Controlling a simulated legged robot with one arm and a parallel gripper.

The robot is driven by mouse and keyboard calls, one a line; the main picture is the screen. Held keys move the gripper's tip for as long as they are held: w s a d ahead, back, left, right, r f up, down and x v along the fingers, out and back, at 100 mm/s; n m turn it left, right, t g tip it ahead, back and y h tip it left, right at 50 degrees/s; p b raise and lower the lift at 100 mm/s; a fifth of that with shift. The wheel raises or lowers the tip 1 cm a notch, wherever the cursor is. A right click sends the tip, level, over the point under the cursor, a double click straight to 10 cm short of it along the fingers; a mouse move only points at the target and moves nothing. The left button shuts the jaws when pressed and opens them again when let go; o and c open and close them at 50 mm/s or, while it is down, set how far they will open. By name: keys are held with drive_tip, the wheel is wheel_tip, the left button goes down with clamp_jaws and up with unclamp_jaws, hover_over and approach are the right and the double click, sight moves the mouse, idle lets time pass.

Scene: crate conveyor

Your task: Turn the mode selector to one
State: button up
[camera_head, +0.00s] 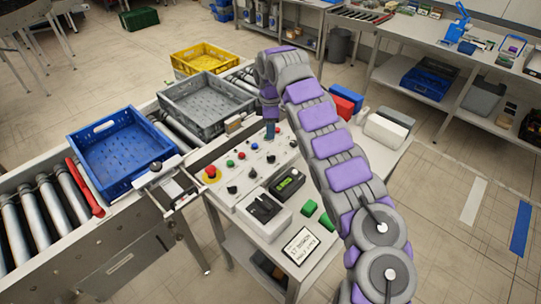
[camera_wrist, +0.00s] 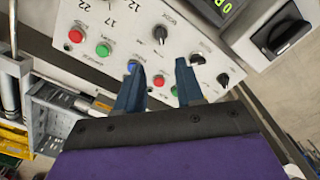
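The control panel (camera_wrist: 120,22) is a light plate with a row of coloured buttons and several black rotary knobs. One black knob (camera_wrist: 160,33) has a small label beside it that may read "mode", but the print is too blurred to be sure. Its setting cannot be read. Other black knobs (camera_wrist: 197,58) sit further right. My gripper (camera_wrist: 158,64) is open and empty, its two blue fingers apart over the panel near the red and green buttons. The fingers point toward the knobs. In the head view my gripper (camera_head: 271,130) is over the panel's far end.
A box with a large black switch (camera_wrist: 288,36) and a green display (camera_wrist: 226,7) adjoin the panel. In the head view, a blue crate (camera_head: 120,150) and a grey crate (camera_head: 205,105) sit on the roller conveyor to the left. Red, blue and white boxes (camera_head: 385,131) lie beyond my arm.

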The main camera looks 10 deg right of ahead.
sight(271, 158)
wheel_tip(271, 158, down, 12)
drive_tip(key=shift+d+f+b, duration=0.15)
drive_tip(key=shift+f+b, duration=0.05)
drive_tip(key=shift+b, duration=0.7)
clamp_jaws()
drive_tip(key=shift+r, duration=0.1)
